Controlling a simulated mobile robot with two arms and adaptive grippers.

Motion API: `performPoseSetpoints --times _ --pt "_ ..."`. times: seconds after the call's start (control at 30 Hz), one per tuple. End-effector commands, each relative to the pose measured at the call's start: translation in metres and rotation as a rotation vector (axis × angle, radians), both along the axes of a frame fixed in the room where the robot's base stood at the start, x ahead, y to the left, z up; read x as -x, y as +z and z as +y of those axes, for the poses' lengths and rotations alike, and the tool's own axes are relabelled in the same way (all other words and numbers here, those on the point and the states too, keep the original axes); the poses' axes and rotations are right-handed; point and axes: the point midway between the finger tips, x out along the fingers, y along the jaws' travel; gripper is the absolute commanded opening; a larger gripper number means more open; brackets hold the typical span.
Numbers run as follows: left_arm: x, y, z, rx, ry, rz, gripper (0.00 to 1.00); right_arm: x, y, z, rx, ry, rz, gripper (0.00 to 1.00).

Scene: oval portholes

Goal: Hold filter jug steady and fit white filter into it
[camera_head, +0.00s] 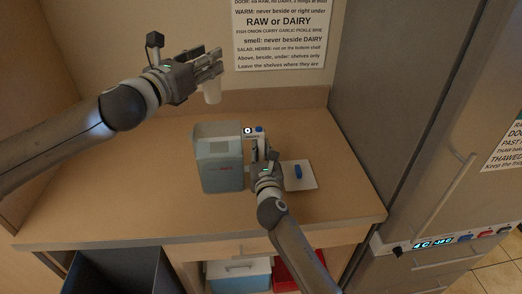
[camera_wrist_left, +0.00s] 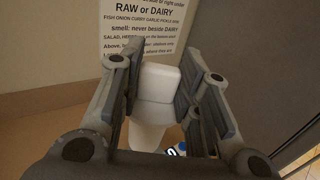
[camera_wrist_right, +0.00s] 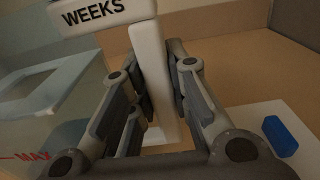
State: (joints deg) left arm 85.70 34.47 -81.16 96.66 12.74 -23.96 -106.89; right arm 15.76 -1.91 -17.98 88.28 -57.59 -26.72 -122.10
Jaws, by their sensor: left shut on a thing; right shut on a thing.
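The filter jug (camera_head: 222,172) stands upright on the counter, grey-blue and see-through, with a red MAX mark that shows in the right wrist view. Its white handle (camera_wrist_right: 148,75) is between the fingers of my right gripper (camera_head: 262,163), which is shut on it. My left gripper (camera_head: 208,68) is shut on the white filter (camera_head: 212,93) and holds it in the air above the jug's level, apart from it. The filter also shows between the fingers in the left wrist view (camera_wrist_left: 160,84). The jug's inside is only partly visible.
A white board (camera_head: 307,183) with a blue block (camera_head: 299,172) lies right of the jug. A tall grey fridge (camera_head: 385,110) stands at the right. A printed notice (camera_head: 280,38) hangs on the back wall. The counter (camera_head: 120,190) left of the jug is clear.

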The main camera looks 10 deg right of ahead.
Motion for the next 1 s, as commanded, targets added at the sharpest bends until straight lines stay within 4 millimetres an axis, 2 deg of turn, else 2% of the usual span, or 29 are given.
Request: performPoseSetpoints --times 0.27,0.5,0.77,1.0 --pt "0.0 -0.001 0.0 0.0 0.001 0.0 0.0 0.0 0.0 0.0 0.0 0.0 0.0 0.0" --pt "0.001 -0.024 -0.002 -0.001 0.053 0.006 0.0 0.0 0.0 0.0 0.0 0.0 0.0 0.0" --pt "0.001 -0.038 0.0 0.0 0.081 0.004 0.0 0.0 0.0 0.0 0.0 0.0 0.001 0.0" --pt "0.001 -0.06 0.0 -0.001 0.08 0.004 0.0 0.0 0.0 0.0 0.0 0.0 0.001 0.0"
